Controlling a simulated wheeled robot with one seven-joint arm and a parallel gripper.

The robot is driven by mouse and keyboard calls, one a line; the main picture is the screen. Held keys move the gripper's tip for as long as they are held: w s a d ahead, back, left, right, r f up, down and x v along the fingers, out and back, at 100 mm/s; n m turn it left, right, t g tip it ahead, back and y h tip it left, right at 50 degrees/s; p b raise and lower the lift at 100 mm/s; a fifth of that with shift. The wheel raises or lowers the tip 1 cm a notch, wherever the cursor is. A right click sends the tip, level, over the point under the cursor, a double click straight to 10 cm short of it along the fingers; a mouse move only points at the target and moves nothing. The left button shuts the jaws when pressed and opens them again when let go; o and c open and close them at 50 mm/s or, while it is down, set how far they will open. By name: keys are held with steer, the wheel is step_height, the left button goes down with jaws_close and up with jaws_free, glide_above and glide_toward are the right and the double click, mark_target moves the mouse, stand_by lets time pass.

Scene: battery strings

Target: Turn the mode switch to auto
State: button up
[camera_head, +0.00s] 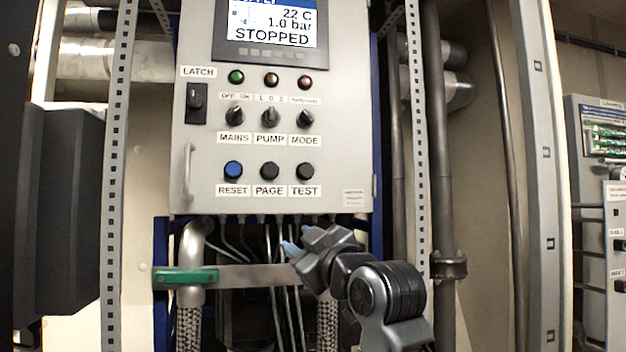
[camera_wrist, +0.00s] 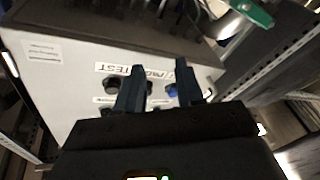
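The mode switch (camera_head: 306,119) is a dark rotary knob on the grey control panel (camera_head: 345,150), right of the pump switch, above the MODE label. Its pointer looks tilted, but its exact setting and the small position label above are too blurred to read. My gripper (camera_head: 292,246) is below the panel's bottom edge, well apart from the switch. In the wrist view its two fingers (camera_wrist: 160,70) are spread with nothing between them. That view shows the panel upside down, with the TEST button (camera_wrist: 112,85) beside the left finger; the mode switch is not clearly visible there.
The pump switch (camera_head: 270,117), mains switch (camera_head: 235,116) and TEST button (camera_head: 305,171) are close neighbours. The display (camera_head: 270,25) reads STOPPED. A green-handled valve (camera_head: 186,276), pipes and hoses lie below the panel. The space in front of the panel looks clear.

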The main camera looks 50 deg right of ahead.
step_height(320, 180, up, 10)
steer(key=d, duration=0.2)
steer(key=n+t+h, duration=0.1)
steer(key=n, duration=0.1)
glide_toward(310, 118)
steer(key=w, duration=0.1)
steer(key=p+x, duration=0.2)
steer(key=x, duration=0.5)
steer(key=shift+w+d+r+p, duration=0.25)
steer(key=shift+w+d+p, duration=0.05)
steer(key=shift+p, duration=0.05)
jaws_close()
